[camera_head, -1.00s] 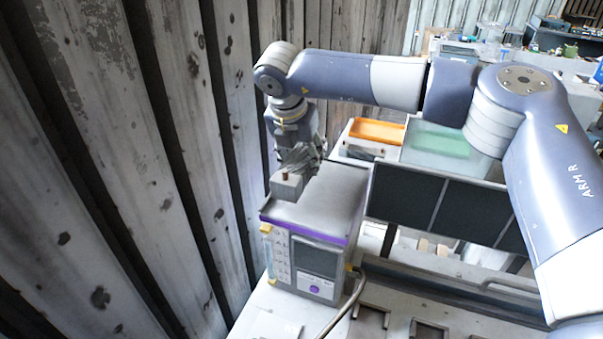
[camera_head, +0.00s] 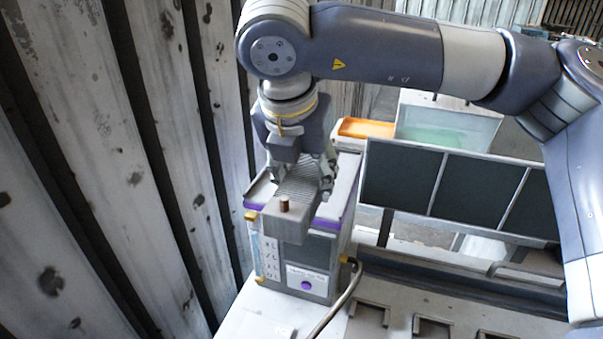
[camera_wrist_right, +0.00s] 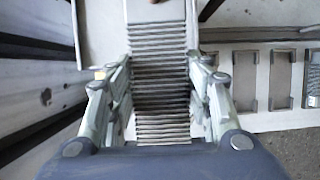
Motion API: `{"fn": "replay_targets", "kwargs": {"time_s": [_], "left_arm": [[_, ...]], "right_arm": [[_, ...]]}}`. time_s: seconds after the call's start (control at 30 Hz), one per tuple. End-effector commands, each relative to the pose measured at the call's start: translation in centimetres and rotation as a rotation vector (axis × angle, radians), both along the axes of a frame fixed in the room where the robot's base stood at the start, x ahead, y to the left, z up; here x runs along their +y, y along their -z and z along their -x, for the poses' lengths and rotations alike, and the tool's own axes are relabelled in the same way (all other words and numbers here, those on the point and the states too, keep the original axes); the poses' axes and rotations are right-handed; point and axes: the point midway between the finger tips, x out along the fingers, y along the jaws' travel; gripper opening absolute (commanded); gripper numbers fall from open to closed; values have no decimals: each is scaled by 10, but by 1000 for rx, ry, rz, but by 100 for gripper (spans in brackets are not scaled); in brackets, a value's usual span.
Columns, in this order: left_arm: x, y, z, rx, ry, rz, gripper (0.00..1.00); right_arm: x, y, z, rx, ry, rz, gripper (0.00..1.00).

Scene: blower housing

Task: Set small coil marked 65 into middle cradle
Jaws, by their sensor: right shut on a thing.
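My right gripper (camera_head: 300,190) is shut on a ribbed grey part (camera_head: 297,215) with a blocky end and a copper-coloured stud. The part is above the front edge of a purple-trimmed box; no marking 65 is readable on it. In the right wrist view the fingers (camera_wrist_right: 160,100) sit either side of the ribbed part (camera_wrist_right: 160,65). The middle cradle (camera_head: 434,319) is partly visible at the bottom of the head view, right of the held part. It looks empty in the right wrist view (camera_wrist_right: 281,80). My left gripper is out of view.
The purple-trimmed box (camera_head: 345,185) with a cable (camera_head: 345,300) stands under the gripper. A left cradle (camera_head: 370,303) looks empty; a right one holds a grey textured piece (camera_wrist_right: 313,85). Dark panels (camera_head: 400,178) and an orange tray (camera_head: 366,128) are behind. A ribbed wall (camera_head: 160,150) closes the left.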

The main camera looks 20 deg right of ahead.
Motion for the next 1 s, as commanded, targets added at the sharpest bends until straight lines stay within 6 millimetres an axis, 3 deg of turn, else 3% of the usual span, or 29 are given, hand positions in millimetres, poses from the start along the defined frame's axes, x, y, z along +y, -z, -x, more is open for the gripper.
{"fn": "replay_targets", "kwargs": {"time_s": [0.5,1.0], "left_arm": [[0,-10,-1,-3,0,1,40],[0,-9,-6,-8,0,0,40]], "right_arm": [[0,-39,2,-2,-1,-2,8],[0,-39,2,-2,-1,-1,8]]}}
